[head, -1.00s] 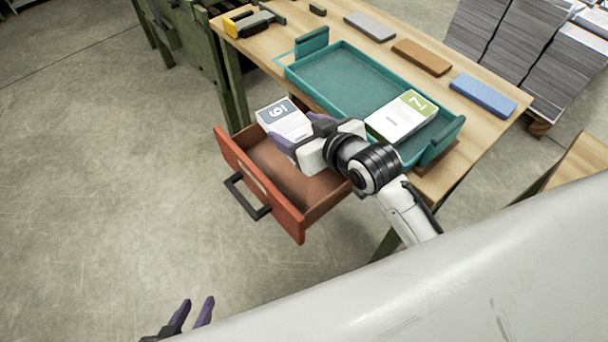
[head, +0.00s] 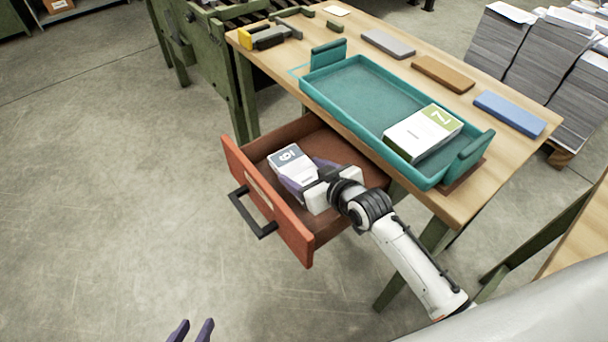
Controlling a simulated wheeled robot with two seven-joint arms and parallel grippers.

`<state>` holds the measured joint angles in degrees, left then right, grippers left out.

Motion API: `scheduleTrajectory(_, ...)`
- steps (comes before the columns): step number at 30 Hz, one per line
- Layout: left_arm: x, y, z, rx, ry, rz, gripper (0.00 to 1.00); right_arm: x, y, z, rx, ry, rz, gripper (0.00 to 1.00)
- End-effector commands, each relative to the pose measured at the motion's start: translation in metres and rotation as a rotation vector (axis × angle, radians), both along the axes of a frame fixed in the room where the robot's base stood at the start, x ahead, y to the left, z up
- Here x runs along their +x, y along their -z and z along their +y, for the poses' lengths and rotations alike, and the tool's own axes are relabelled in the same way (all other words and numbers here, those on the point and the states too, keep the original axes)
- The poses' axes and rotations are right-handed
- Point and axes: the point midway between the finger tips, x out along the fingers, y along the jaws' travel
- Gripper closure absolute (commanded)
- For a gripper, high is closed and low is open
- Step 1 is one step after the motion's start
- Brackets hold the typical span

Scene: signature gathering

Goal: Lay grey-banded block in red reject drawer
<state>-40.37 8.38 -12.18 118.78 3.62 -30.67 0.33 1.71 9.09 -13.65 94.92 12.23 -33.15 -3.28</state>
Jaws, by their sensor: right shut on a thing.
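The grey-banded block (head: 291,166) is white with a grey label band on top. It is inside the outline of the open red drawer (head: 278,217), low over or on the drawer floor; I cannot tell whether it touches the floor. My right gripper (head: 303,184) is shut on it from the right, with purple fingers on its sides. The drawer is pulled out, with a black handle on its front. My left gripper (head: 192,331) shows only its purple fingertips at the bottom edge; they are apart and empty.
A teal tray (head: 340,97) on the wooden table holds a green-banded block (head: 423,132). Grey (head: 388,44), brown (head: 443,73) and blue (head: 509,113) bars lie along the table. Paper stacks (head: 520,50) stand at the right. The floor left of the drawer is clear.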

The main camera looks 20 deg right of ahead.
Motion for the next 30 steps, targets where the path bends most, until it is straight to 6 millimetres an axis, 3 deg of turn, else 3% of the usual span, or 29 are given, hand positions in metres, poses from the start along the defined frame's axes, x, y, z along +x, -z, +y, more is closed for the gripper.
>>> scheduleTrajectory(11, -0.002, 0.002, 0.000, -0.003, -0.002, 0.002, 0.69, 0.001, 0.005, 0.000, 0.001, 0.000, -0.005, 0.73)
scheduleTrajectory(12, -0.002, 0.001, 0.000, -0.003, -0.002, 0.003, 0.69, 0.000, 0.005, 0.000, 0.001, 0.000, -0.002, 0.27)
scheduleTrajectory(15, -0.003, 0.001, 0.000, -0.003, -0.002, 0.003, 0.69, 0.000, 0.005, 0.000, 0.001, 0.000, -0.002, 0.14)
scheduleTrajectory(25, -0.003, 0.001, 0.000, -0.003, -0.002, 0.004, 0.69, 0.000, 0.001, 0.000, 0.001, 0.000, -0.003, 0.14)
scheduleTrajectory(30, -0.004, -0.006, 0.000, 0.003, 0.001, 0.008, 0.69, -0.020, -0.011, -0.006, -0.001, 0.000, -0.001, 0.14)
